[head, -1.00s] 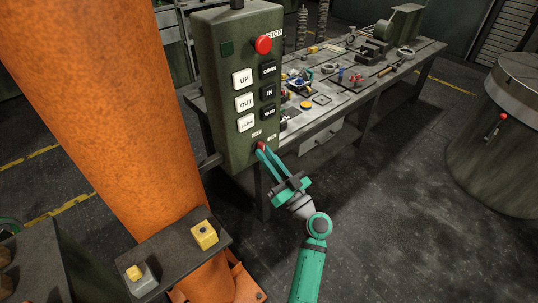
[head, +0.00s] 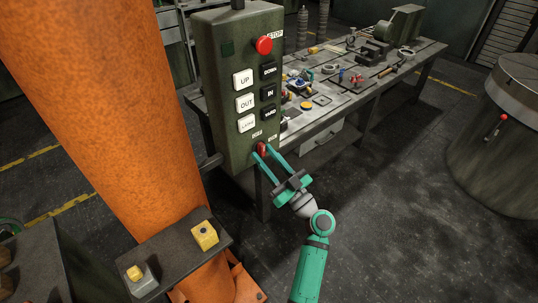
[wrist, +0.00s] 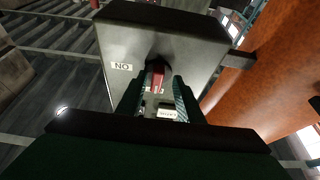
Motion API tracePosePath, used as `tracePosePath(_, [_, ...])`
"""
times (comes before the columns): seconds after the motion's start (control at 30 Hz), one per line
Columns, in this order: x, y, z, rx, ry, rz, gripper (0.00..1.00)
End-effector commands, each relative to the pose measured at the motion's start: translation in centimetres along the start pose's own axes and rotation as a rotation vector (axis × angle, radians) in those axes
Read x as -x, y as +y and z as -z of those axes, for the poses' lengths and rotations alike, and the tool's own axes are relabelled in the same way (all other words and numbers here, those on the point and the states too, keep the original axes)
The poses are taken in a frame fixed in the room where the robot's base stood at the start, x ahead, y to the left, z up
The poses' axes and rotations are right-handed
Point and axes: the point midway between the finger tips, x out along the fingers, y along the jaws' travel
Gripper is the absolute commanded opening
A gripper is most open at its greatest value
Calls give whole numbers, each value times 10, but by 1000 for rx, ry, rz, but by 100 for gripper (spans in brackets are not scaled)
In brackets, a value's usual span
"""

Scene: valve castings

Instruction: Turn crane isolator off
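The crane isolator is a red handle (head: 262,148) at the bottom of the dark green control box (head: 220,75). In the wrist view the red handle (wrist: 157,75) stands between my two fingers, lined up with them, in front of a dark round opening. My gripper (head: 265,151) is open around the handle. In the wrist view my gripper (wrist: 157,97) shows space on both sides of the handle. A label (wrist: 121,67) reading like an upside-down "ON" is left of the handle. A second label (wrist: 167,113) shows between the fingers, too small to read.
A red stop button (head: 264,45) and several white and black push buttons are above on the box. An orange column (head: 110,80) stands left. A cluttered workbench (head: 330,105) is behind. A small shelf (head: 175,252) with yellow-topped items is lower left.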

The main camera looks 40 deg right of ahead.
Motion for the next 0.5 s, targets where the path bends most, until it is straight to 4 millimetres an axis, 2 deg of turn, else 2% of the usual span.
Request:
tracePosePath(0.27, [4, 4, 1, 2, 0, -8, 33])
tracePosePath(0.37, [12, 5, 1, 2, 0, -9, 33])
tracePosePath(0.5, [33, 5, 0, 2, -2, -10, 33])
